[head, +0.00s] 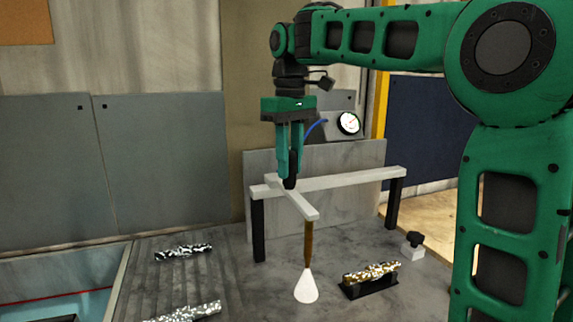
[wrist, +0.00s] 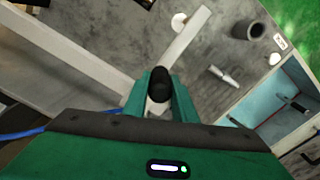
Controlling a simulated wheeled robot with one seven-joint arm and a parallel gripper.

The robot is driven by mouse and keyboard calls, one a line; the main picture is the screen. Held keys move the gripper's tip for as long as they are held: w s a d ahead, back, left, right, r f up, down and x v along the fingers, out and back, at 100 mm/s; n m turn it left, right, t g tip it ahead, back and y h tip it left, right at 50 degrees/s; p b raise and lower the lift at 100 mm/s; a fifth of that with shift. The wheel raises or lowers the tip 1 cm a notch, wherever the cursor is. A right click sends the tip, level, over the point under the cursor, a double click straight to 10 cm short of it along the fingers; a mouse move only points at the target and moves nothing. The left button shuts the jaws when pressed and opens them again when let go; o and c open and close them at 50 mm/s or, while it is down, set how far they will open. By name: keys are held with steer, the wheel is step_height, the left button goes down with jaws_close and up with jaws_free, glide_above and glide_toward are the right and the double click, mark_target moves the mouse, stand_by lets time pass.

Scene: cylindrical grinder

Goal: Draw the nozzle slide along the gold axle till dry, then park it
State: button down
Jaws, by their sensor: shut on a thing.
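The nozzle slide has a pale cross arm (head: 296,202) on a long white rail (head: 345,180). A brown tube (head: 308,245) hangs from its front end, with a white cone (head: 306,287) below, just left of the gold axle. The gold axle (head: 371,272), speckled white, lies in a black cradle (head: 368,287). My gripper (head: 290,178) points down and is shut on the slide's black knob (wrist: 160,84), towards the rail's left end. The cross arm also runs away from the knob in the wrist view (wrist: 184,45).
Two silver speckled axles (head: 183,252) (head: 188,312) lie on the grey top at left. Black posts (head: 258,230) (head: 394,202) hold the rail. A black knob on a white block (head: 413,242) stands at right. A gauge (head: 349,123) is behind. A teal-lined basin (head: 60,285) is at lower left.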

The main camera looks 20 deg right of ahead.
steer(key=d, duration=3.2)
steer(key=c, duration=1.5)
jaws_free()
steer(key=shift+o, duration=0.2)
step_height(320, 180, up, 11)
steer(key=shift+w+f, duration=0.15)
